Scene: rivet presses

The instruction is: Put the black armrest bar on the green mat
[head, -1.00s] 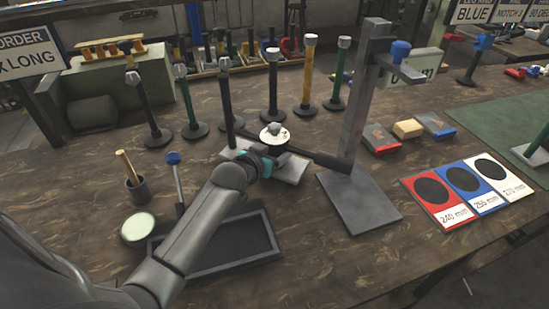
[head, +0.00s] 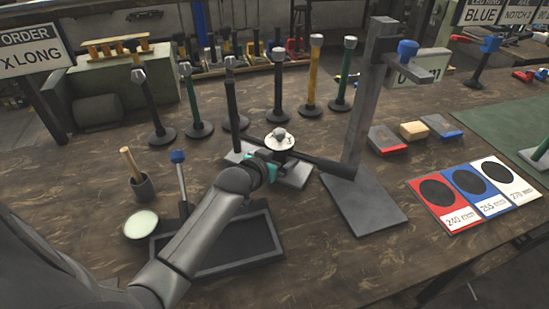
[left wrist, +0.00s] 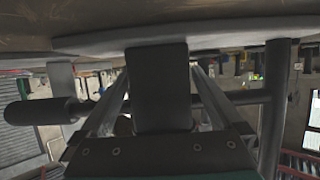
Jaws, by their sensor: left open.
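The black armrest bar (head: 322,164) runs sideways between the grey press stand and my left gripper in the head view. In the left wrist view the dark bar (left wrist: 45,112) crosses sideways, its thick end at the left. My left gripper (head: 276,158) is at the bar's left part, over a pale grey plate. In the left wrist view its two fingers (left wrist: 160,100) are apart. A dark block between them hides the bar's middle, so contact cannot be told. The green mat (head: 497,115) lies at the right of the table. My right gripper is not in view.
The grey press stand (head: 362,208) with its upright is right of the gripper. Several upright posts stand behind. A dark tray (head: 232,258), a pale disc (head: 141,224) and a cup (head: 142,186) are at left. Red, blue and white cards (head: 447,207) lie before the mat.

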